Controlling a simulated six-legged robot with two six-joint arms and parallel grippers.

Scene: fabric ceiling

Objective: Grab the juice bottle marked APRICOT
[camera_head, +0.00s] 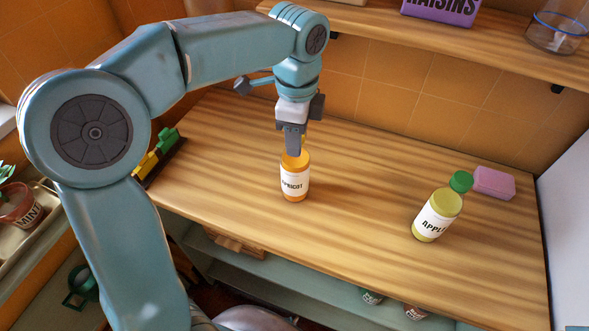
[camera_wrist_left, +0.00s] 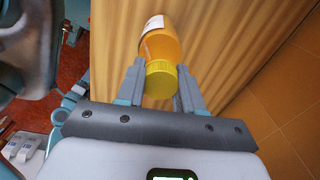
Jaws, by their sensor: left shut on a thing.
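The juice bottle marked APRICOT (camera_head: 295,184) is orange with a white label and stands upright on the wooden counter (camera_head: 360,190). My left gripper (camera_head: 293,152) comes down on it from above and is shut on its top. In the left wrist view the bottle (camera_wrist_left: 160,42) shows its yellow cap between the two fingers of the left gripper (camera_wrist_left: 160,85). In the head view the fingers hide most of the cap. My right gripper is not in view.
A bottle marked APPLE (camera_head: 435,214) with a green cap stands to the right, near a pink block (camera_head: 494,182). A shelf (camera_head: 430,45) above holds a purple RAISINS box (camera_head: 440,10) and a glass (camera_head: 556,33). The counter between the bottles is clear.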

